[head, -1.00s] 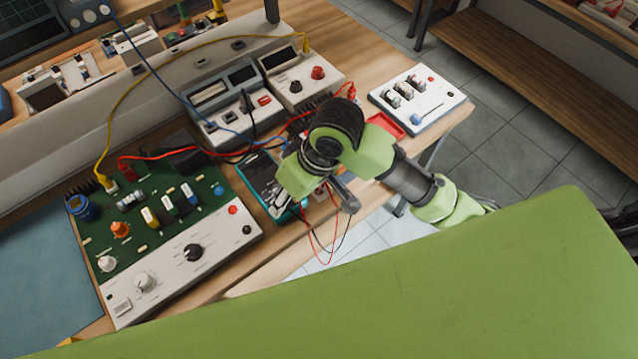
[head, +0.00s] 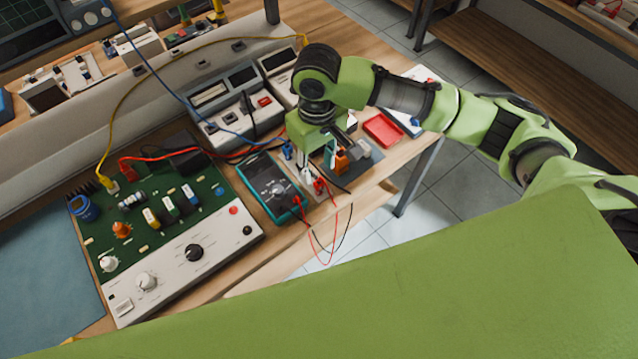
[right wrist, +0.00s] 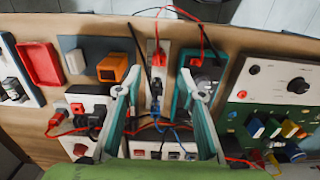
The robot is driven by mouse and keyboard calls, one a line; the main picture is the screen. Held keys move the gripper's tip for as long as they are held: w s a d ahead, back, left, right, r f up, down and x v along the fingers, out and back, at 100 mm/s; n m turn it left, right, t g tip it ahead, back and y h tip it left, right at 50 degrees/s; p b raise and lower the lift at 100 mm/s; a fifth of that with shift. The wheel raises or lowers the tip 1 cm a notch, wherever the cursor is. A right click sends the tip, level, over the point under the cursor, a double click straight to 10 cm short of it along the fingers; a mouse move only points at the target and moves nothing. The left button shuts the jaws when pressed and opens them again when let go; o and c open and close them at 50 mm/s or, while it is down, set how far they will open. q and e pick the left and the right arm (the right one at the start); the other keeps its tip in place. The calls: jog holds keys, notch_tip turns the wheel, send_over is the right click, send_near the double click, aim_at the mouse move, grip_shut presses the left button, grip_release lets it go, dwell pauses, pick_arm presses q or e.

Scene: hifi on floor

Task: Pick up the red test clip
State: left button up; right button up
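A small red clip (head: 319,185) on a red lead lies just right of the teal multimeter (head: 272,188). The red clip also shows in the right wrist view (right wrist: 160,59), on a pale strip beside the multimeter (right wrist: 183,100), a little beyond the fingertips. My right gripper (head: 304,178) points down by the multimeter's right edge. In the right wrist view the right gripper (right wrist: 162,92) has its two fingers wide apart, with nothing clearly held. Black and blue lead ends show between the fingers. My left gripper is in neither view.
An orange block (head: 342,161) on a grey mat and a red tray (head: 383,131) are close on the right. Bench instruments (head: 232,115) stand behind. A green circuit board unit (head: 160,215) is on the left. Loose red and black leads hang over the front edge.

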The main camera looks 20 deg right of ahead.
aim_at(319, 182)
jog(key=shift+f, duration=0.95)
jog(key=shift+f+p, duration=0.35)
jog(key=shift+f, duration=0.25)
notch_tip(319, 182, down, 4)
jog(key=shift+s+d+f+p, duration=0.1)
jog(key=shift+d+f+p, duration=0.05)
jog(key=shift+p, duration=0.3)
jog(key=c, duration=1)
